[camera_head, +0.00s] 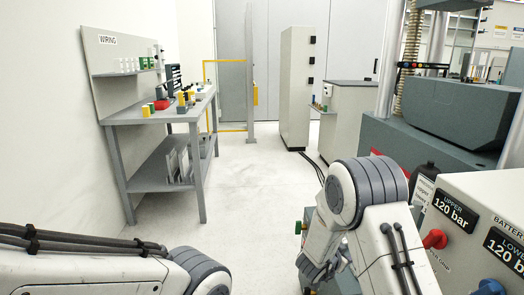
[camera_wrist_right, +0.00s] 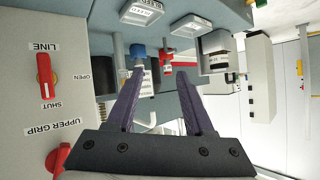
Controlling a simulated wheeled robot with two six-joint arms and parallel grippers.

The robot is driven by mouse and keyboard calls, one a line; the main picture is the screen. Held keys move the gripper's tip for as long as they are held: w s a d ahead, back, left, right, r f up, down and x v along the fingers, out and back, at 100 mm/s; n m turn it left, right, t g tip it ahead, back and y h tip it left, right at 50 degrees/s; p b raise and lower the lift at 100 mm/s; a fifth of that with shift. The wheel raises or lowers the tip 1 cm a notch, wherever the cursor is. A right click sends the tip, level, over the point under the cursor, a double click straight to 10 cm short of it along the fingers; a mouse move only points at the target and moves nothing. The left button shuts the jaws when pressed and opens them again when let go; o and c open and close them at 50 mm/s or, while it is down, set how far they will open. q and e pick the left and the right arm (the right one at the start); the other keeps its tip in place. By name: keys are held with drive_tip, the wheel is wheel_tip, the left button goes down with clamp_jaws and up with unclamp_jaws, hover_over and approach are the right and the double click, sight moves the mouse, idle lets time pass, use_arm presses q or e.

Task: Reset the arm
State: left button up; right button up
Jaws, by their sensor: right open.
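My right arm (camera_head: 385,225) comes in from the lower right in the head view, bent at a grey-banded joint. Its gripper (camera_head: 318,270) hangs low near the bottom edge, partly hidden there. In the right wrist view the two dark fingers of my right gripper (camera_wrist_right: 162,75) stand apart with nothing held between them. My left arm (camera_head: 90,262) crosses the lower left corner of the head view. Its gripper is out of the picture.
A cabinet with pressure readouts (camera_head: 465,222) and a red knob (camera_head: 435,239) stands close right of my right arm. In the wrist view a red handle (camera_wrist_right: 44,75) sits on a panel. A grey workbench (camera_head: 150,115) stands left; the middle floor (camera_head: 240,180) is clear.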

drive_tip(key=s+a+r+n+y, duration=0.4)
drive_tip(key=s+a+n+y, duration=0.2)
drive_tip(key=a+y, duration=0.15)
drive_tip(key=s+r+n+g, duration=0.1)
drive_tip(key=s+n+g, duration=0.45)
drive_tip(key=s, duration=1.25)
drive_tip(key=s+a+r+n+g+y, duration=0.1)
drive_tip(key=s+a+r+n+g, duration=0.15)
drive_tip(key=s+a, duration=0.4)
drive_tip(key=s+a+r+n+g+y, duration=0.1)
drive_tip(key=s+a+r+n, duration=0.25)
drive_tip(key=s+a, duration=0.3)
wheel_tip(320, 180, up, 18)
drive_tip(key=p, duration=1.8)
drive_tip(key=shift+s+a+r+n, duration=0.15)
drive_tip(key=shift+s+a+n, duration=0.1)
drive_tip(key=shift+n, duration=0.2)
